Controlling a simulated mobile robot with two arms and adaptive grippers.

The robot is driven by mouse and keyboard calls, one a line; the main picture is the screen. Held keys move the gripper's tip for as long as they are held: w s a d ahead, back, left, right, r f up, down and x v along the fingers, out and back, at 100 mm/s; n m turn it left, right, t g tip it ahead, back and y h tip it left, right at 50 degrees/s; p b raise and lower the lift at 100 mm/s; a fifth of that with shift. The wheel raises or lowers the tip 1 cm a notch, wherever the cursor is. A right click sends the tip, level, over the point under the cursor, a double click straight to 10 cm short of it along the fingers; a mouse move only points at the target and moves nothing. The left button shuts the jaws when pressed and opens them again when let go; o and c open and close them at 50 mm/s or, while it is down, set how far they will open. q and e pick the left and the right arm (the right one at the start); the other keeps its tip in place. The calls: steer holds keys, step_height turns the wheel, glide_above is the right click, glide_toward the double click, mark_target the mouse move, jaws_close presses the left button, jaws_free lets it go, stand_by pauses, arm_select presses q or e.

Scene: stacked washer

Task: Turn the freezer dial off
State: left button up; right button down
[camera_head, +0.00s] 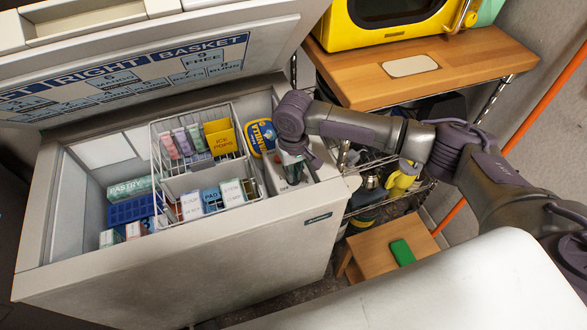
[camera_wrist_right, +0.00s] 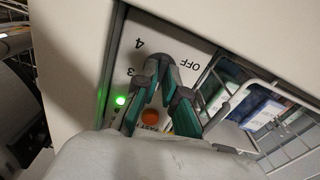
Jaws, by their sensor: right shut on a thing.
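The chest freezer (camera_head: 190,255) stands open, with its control panel (camera_head: 283,187) in the right end. The panel also shows in the right wrist view (camera_wrist_right: 165,32), with the marks 3, 4 and OFF around the closed fingertips. My right gripper (camera_head: 292,165) reaches down into the freezer's right end. In the right wrist view, its fingertips (camera_wrist_right: 160,65) come together over the dial's place and are shut on it. The dial itself is mostly hidden by the fingers, so its setting cannot be read. My left gripper is not in view.
A wire basket (camera_head: 165,128) with food packs hangs left of the panel. A wooden-topped rack (camera_head: 450,70) with a yellow microwave (camera_head: 345,30) stands to the right.

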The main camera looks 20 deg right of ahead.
steer(key=n+p, duration=0.2)
steer(key=shift+r+n+p, duration=0.3)
steer(key=shift+p, duration=0.05)
steer(key=shift+n+p, duration=0.75)
steer(key=shift+n, duration=0.05)
steer(key=n+p, duration=0.1)
steer(key=n, duration=0.1)
steer(key=shift+f+n+p, duration=0.15)
steer(key=shift+n+p, duration=0.2)
steer(key=shift+n, duration=0.05)
steer(key=n+p, duration=0.1)
steer(key=n, duration=0.1)
steer(key=shift+n, duration=0.3)
steer(key=n+p, duration=0.1)
steer(key=n, duration=0.1)
steer(key=shift+n, duration=0.4)
steer(key=n, duration=0.3)
steer(key=shift+f+n+p, duration=0.1)
steer(key=shift+n+p, duration=0.25)
steer(key=shift+n, duration=0.05)
steer(key=n, duration=0.3)
steer(key=shift+n, duration=1.9)
